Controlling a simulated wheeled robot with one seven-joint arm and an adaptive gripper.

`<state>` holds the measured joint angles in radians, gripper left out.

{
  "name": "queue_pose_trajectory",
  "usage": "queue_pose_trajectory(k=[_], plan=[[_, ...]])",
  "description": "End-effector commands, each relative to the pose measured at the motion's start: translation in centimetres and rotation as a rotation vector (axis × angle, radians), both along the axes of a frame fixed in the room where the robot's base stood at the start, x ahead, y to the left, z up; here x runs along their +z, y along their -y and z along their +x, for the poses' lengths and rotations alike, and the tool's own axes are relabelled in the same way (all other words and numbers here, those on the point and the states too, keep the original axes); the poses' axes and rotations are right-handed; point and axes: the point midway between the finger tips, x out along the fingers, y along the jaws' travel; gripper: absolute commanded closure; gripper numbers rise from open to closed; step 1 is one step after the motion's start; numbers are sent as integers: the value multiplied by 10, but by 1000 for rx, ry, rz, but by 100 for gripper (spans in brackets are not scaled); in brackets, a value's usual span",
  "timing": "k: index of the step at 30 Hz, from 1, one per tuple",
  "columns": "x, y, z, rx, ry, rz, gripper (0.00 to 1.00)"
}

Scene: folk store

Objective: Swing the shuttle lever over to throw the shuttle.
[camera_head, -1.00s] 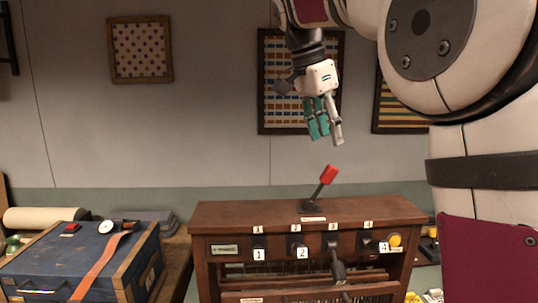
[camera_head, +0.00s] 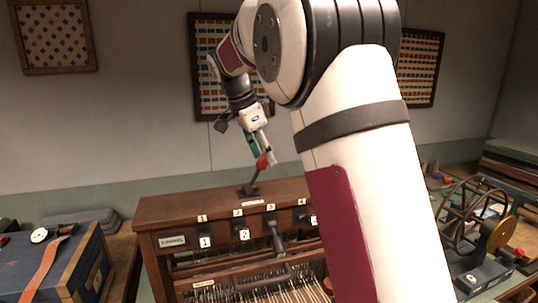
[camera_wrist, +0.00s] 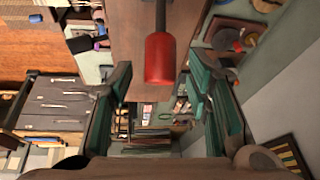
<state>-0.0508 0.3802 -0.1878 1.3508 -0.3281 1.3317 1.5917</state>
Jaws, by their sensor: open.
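The shuttle lever has a dark stem (camera_head: 254,179) and a red handle (camera_head: 262,161). It stands on top of the brown wooden loom box (camera_head: 160,212) and leans to the right in the head view. My gripper (camera_head: 265,155) is right at the red handle, pointing down. In the wrist view the red handle (camera_wrist: 160,58) lies between the two open teal-padded fingers of my gripper (camera_wrist: 160,85), with visible gaps on both sides. I cannot tell whether either finger touches it in the head view, where the fingers partly overlap it.
Numbered knobs and a dark crank handle (camera_head: 275,237) line the loom's front. A blue case (camera_head: 62,265) with an orange strap stands at the left. A spoked wheel device (camera_head: 470,220) stands at the right. My arm hides the loom's right end.

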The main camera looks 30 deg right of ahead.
Motion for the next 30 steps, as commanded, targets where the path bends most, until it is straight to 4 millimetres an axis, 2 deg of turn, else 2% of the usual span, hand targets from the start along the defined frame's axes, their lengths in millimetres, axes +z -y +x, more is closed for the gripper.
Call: queue_pose_trajectory(k=[6, 15, 17, 21, 30], plan=[[-16, 7, 0, 0, 0, 0, 55], [-18, 7, 1, 0, 1, 0, 55], [-18, 7, 1, 0, 1, 0, 67], [-18, 7, 1, 0, 1, 0, 98], [-18, 7, 4, 3, -1, -7, 100]])
